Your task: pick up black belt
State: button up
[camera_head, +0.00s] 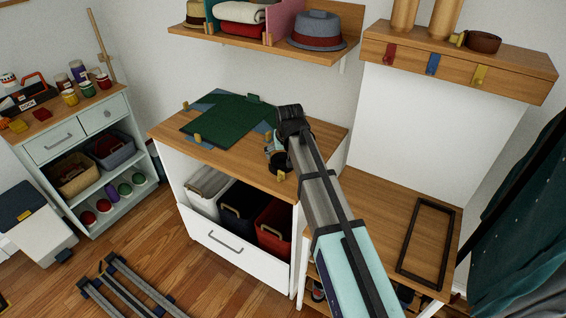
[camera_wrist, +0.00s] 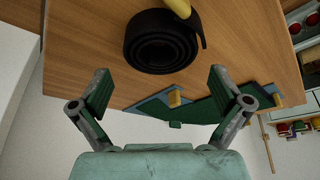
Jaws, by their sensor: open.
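The black belt (camera_wrist: 160,45) lies rolled in a coil on the wooden cabinet top (camera_wrist: 85,50), in the upper middle of the wrist view. A yellow piece (camera_wrist: 177,7) touches or overlaps its upper edge; I cannot tell which. My gripper (camera_wrist: 160,88) is open and empty, with one finger to each side and the coil beyond the fingertips. In the head view the belt (camera_head: 279,161) shows as a dark patch just below my gripper (camera_head: 273,147), partly hidden by it.
A green mat (camera_head: 228,118) with yellow clips lies left of the belt on the same top. A brown coil (camera_head: 483,42) sits on the upper right shelf. A dark empty frame (camera_head: 402,247) lies on the lower desk at right. Hats stand on the wall shelf above.

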aim_at(283, 160)
jog(key=shift+p+x, duration=1)
jog(key=shift+x, duration=1.5)
jog(key=shift+d, duration=0.1)
jog(key=c, duration=0.9)
